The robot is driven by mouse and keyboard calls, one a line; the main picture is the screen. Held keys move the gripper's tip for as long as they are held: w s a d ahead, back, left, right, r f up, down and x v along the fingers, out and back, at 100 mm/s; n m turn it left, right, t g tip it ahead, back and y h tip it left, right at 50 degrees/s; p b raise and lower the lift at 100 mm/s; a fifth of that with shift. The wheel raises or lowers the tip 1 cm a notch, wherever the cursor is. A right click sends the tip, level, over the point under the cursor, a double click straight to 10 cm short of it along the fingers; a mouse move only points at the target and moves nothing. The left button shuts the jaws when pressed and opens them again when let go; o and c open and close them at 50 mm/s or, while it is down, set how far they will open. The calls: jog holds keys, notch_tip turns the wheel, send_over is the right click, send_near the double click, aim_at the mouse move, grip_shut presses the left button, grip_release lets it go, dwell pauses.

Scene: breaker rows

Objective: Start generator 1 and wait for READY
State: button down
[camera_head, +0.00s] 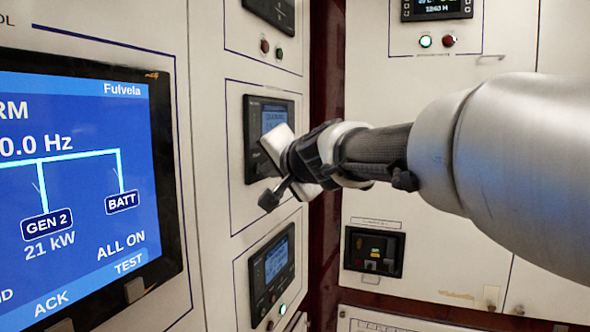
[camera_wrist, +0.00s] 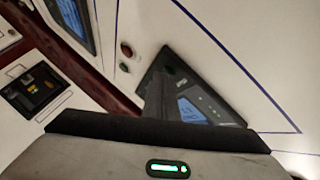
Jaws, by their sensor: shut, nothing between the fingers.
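In the head view, a controller with a lit screen (camera_head: 270,112) is set in the middle panel of the narrow cabinet. My gripper (camera_head: 269,199) is shut and empty, in front of its lower part, and hides its lower right side. In the wrist view, my shut fingers (camera_wrist: 158,95) point at a controller with a blue screen (camera_wrist: 190,110) and cover its left part. Whether they touch it cannot be told. A large blue display (camera_head: 75,180) at the left shows GEN 2 at 21 kW, BATT and ALL ON. I cannot read a generator 1 label or READY.
A similar controller (camera_head: 271,275) with a lit green lamp (camera_head: 283,309) is below; another (camera_head: 270,12) is above. A red lamp (camera_wrist: 126,49) and a green one (camera_wrist: 124,68) show in the wrist view. A breaker unit (camera_head: 373,252) is on the right cabinet.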

jog(key=shift+s+d+b, duration=0.3)
jog(key=shift+d+b, duration=0.1)
jog(key=shift+d, duration=0.25)
jog(key=shift+s+d+b, duration=0.3)
jog(key=shift+d+b, duration=0.25)
jog(key=shift+d, duration=0.25)
jog(key=shift+s+d+b, duration=0.25)
jog(key=shift+d+b, duration=0.25)
jog(key=shift+d, duration=0.25)
jog(key=shift+s+d+b, duration=0.3)
jog(key=shift+d+b, duration=0.25)
jog(key=shift+d, duration=0.25)
jog(key=s+d+f+n+g+h+p, duration=0.2)
jog(key=s+d+f, duration=0.3)
jog(key=s, duration=0.5)
jog(key=s+d+f+n+g+h+p, duration=0.2)
jog(key=s+d+f+g+p, duration=0.1)
jog(key=s+f, duration=0.5)
jog(key=s+d+f+n+g+h+p, duration=0.2)
jog(key=s+d+f, duration=0.5)
jog(key=s, duration=0.4)
jog(key=shift+s+d+f+g+h+p, duration=0.2)
jog(key=shift+s+f+g+h+p, duration=0.3)
jog(key=shift+p, duration=0.65)
jog(key=shift+w+r, duration=0.2)
dwell(0.7)
